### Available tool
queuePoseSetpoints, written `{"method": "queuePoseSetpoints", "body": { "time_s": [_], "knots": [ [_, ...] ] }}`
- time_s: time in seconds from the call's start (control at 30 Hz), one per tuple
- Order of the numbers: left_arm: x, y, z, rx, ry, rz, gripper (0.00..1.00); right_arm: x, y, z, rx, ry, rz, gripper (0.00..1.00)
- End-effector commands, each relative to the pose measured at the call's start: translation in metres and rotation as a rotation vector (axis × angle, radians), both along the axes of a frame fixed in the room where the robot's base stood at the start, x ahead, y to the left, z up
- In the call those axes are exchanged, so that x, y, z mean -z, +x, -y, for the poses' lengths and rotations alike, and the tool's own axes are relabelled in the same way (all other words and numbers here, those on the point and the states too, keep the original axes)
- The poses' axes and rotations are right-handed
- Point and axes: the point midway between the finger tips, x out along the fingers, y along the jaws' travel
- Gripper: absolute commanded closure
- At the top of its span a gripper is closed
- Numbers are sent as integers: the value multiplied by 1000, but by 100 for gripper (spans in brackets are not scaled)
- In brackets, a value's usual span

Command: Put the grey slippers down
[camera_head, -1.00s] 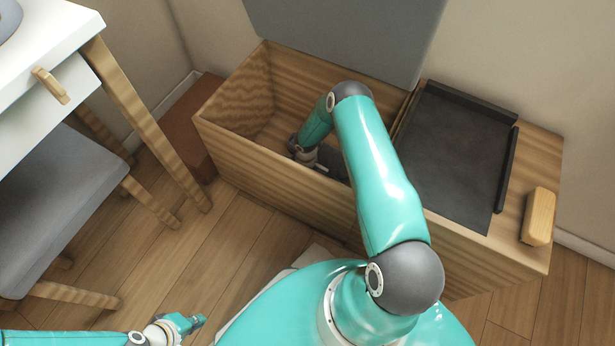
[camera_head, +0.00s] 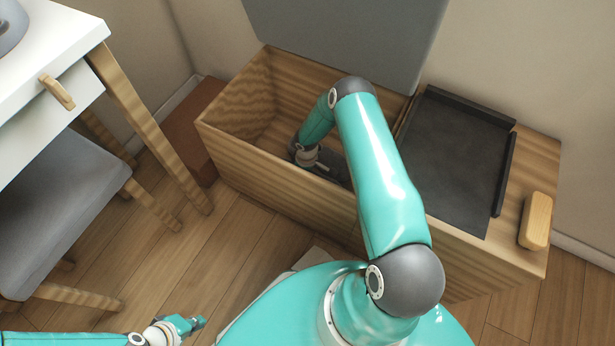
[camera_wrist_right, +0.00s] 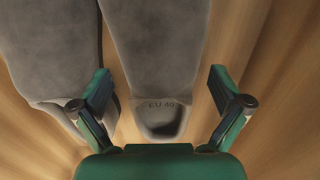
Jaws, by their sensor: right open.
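In the right wrist view, two grey slippers lie side by side on a wooden surface: one on the left (camera_wrist_right: 50,45) and one in the middle (camera_wrist_right: 155,50), its heel end marked "EU 40" toward me. My right gripper (camera_wrist_right: 158,77) is open, its fingers on either side of the middle slipper and apart from it. The left finger overlaps the left slipper in the picture. In the head view my right arm reaches into the open wooden chest (camera_head: 235,158), and its own links hide most of what lies there. My left gripper (camera_head: 193,323) is low at the left, away from the slippers.
The raised grey lid (camera_head: 345,35) stands behind the chest. A dark tray (camera_head: 455,160) and a wooden block (camera_head: 536,220) are on the chest's right part. A white desk (camera_head: 45,40) and grey-seated stool (camera_head: 55,200) stand left.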

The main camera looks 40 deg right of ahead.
Motion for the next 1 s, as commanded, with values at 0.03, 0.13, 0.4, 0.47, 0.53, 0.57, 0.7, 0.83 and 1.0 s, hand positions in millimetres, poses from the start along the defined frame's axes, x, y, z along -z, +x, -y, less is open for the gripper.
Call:
{"method": "queuePoseSetpoints", "body": {
  "time_s": [0.03,0.13,0.4,0.47,0.53,0.57,0.7,0.83,1.0],
  "knots": [
    [-9,0,0,0,0,0,100,-16,1,0,-1,-1,1,0],
    [-17,0,0,0,0,0,100,-37,1,0,0,-1,1,0],
    [-31,0,0,0,0,0,100,-82,1,0,-1,-1,1,0],
    [-33,0,0,0,0,0,100,-88,1,0,0,-1,1,0],
    [-34,0,0,0,0,0,100,-92,0,0,0,0,0,0],
    [-34,0,0,0,0,0,100,-93,0,0,0,0,0,0],
    [-34,0,0,0,0,0,100,-94,0,0,0,0,0,0],
    [-33,0,0,0,0,0,100,-94,0,0,0,0,0,0],
    [-33,0,0,0,0,0,100,-94,0,0,0,0,0,0]
  ]
}}
